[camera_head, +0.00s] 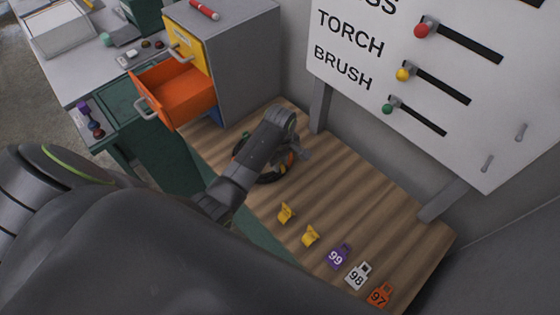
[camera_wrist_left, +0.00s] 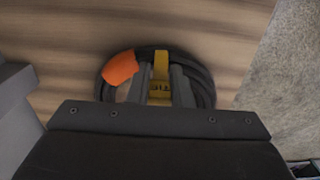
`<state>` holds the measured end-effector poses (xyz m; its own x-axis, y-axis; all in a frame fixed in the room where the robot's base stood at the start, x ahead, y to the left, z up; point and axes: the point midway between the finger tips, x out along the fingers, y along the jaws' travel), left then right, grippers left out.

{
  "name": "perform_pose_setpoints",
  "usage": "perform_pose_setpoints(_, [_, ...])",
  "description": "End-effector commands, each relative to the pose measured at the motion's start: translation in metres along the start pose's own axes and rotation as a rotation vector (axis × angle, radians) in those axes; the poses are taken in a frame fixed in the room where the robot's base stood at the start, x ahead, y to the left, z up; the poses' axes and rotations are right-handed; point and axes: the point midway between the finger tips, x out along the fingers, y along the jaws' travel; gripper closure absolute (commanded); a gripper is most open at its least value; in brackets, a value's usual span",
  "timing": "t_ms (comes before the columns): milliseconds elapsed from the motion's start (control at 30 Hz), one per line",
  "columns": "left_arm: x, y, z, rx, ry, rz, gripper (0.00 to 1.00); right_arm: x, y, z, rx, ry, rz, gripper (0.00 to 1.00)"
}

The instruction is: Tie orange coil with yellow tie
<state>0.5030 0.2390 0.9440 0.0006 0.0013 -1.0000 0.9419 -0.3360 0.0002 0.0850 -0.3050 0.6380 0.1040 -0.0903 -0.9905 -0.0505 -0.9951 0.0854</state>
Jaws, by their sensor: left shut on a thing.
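The coil is a black hose ring (camera_head: 262,180) with an orange band, lying on the wooden bench top. In the left wrist view the coil (camera_wrist_left: 206,88) lies just beyond my fingers, and its orange band (camera_wrist_left: 120,68) is at its left. My left gripper (camera_wrist_left: 160,88) is shut on a yellow tie (camera_wrist_left: 160,66), which overlaps the coil's near and far rim in this view. In the head view my left gripper (camera_head: 292,153) is over the coil and hides part of it. I cannot tell whether the tie is around the hose. My right gripper is not in view.
Two more yellow ties (camera_head: 285,213) (camera_head: 310,236) lie on the bench. Purple 99 (camera_head: 337,257), white 98 (camera_head: 358,275) and orange 97 (camera_head: 379,295) tags follow. A cabinet with an open orange drawer (camera_head: 178,97) stands behind left. A white board (camera_head: 440,100) rises behind.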

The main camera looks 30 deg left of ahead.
Motion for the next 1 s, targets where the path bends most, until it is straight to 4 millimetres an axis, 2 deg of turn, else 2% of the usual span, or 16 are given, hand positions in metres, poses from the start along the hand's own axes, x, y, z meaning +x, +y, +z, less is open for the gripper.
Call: perform_pose_setpoints(1000, [0.024, -0.001, 0.001, 0.0, -0.003, -0.003, 1.0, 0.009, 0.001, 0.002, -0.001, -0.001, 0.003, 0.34])
